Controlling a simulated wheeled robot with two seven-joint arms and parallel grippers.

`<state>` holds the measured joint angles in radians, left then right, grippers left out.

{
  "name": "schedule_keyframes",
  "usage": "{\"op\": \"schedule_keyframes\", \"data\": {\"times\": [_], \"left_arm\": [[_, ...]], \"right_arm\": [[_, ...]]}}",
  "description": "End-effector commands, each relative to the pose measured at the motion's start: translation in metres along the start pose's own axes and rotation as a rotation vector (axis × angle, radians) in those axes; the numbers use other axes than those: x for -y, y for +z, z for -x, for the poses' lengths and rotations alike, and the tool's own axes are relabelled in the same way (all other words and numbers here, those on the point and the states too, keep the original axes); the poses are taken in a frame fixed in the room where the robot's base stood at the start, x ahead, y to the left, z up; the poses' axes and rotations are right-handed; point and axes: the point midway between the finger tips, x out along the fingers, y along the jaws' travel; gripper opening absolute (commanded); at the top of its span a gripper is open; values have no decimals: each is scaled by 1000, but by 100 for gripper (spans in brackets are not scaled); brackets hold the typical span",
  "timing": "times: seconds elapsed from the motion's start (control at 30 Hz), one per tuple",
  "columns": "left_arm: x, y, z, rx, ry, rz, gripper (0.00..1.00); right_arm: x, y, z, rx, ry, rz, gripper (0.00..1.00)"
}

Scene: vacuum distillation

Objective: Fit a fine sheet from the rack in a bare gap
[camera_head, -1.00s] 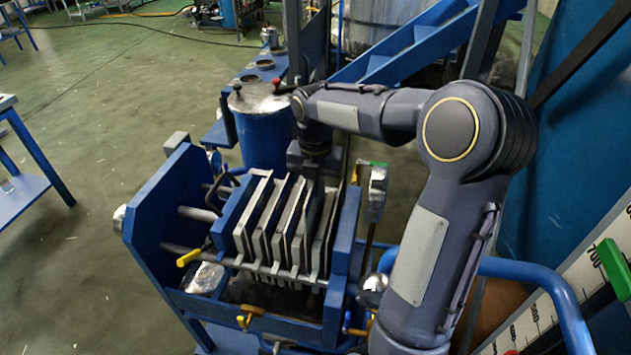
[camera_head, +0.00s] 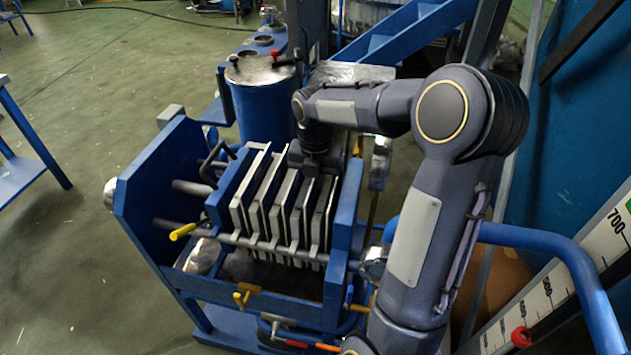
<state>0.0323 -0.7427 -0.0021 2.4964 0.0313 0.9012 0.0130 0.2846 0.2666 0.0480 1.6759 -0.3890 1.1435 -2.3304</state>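A blue press frame (camera_head: 152,185) holds a row of upright pale-edged plates (camera_head: 262,205) on two side rods, with narrow dark gaps between them. My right gripper (camera_head: 316,172) points down over the right part of the row, close against the plate tops. Its fingertips are hidden among the plates, so I cannot tell whether it is open or shut, or whether it holds a sheet. I cannot make out a fine sheet or a separate sheet rack. My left gripper is not in view.
A blue drum (camera_head: 262,105) with a metal lid stands behind the press. A yellow-handled lever (camera_head: 182,231) sticks out at its front left. A blue curved rail (camera_head: 545,245) and a numbered scale (camera_head: 590,255) are at the right. The floor at the left is mostly clear.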

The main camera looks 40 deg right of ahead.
Motion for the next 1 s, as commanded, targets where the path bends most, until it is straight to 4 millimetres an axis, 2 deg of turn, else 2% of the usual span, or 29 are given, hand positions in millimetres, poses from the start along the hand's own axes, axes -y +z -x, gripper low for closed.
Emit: {"op": "schedule_keyframes", "data": {"times": [0.13, 0.2, 0.3, 0.47, 0.6, 0.67, 0.8, 1.0], "left_arm": [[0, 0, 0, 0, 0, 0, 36], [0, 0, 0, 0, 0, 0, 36], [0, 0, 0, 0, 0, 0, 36], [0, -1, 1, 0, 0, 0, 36], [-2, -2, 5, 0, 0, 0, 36], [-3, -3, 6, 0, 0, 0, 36], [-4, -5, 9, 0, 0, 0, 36], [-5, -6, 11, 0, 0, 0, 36]], "right_arm": [[0, 0, 0, 0, 0, 0, 0], [0, 0, 0, 0, 0, 0, 13], [0, 0, 0, 0, 0, 1, 24], [0, 0, 5, 1, 1, 1, 24], [-1, 1, 27, 7, 5, 1, 23], [-1, 1, 40, 9, 7, 1, 29], [-1, 1, 62, 6, 4, 0, 29], [0, 0, 78, 2, 2, 0, 29]]}}
